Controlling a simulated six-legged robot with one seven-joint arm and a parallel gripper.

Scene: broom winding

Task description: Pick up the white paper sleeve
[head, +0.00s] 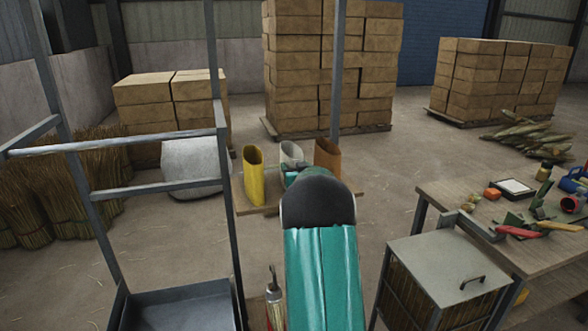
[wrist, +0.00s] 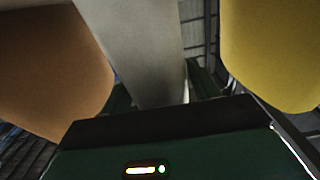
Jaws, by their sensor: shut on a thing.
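The white paper sleeve (head: 291,152) stands upright between a yellow sleeve (head: 253,176) and a brown-orange sleeve (head: 327,160) on a low wooden board. In the wrist view the white sleeve (wrist: 140,50) runs between my two dark green fingers. My gripper (wrist: 160,88) is shut on it. In the head view my teal arm hides most of my gripper (head: 295,168) and the lower part of the white sleeve. In the wrist view the brown-orange sleeve (wrist: 50,70) is close on the left and the yellow sleeve (wrist: 275,50) close on the right.
A metal frame (head: 228,190) rises on the left. A workbench (head: 450,198) with tools and a lidded metal bin (head: 447,268) stand on the right. A pale rounded bale (head: 193,167) lies left of the sleeves. Stacked blocks (head: 298,75) stand behind.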

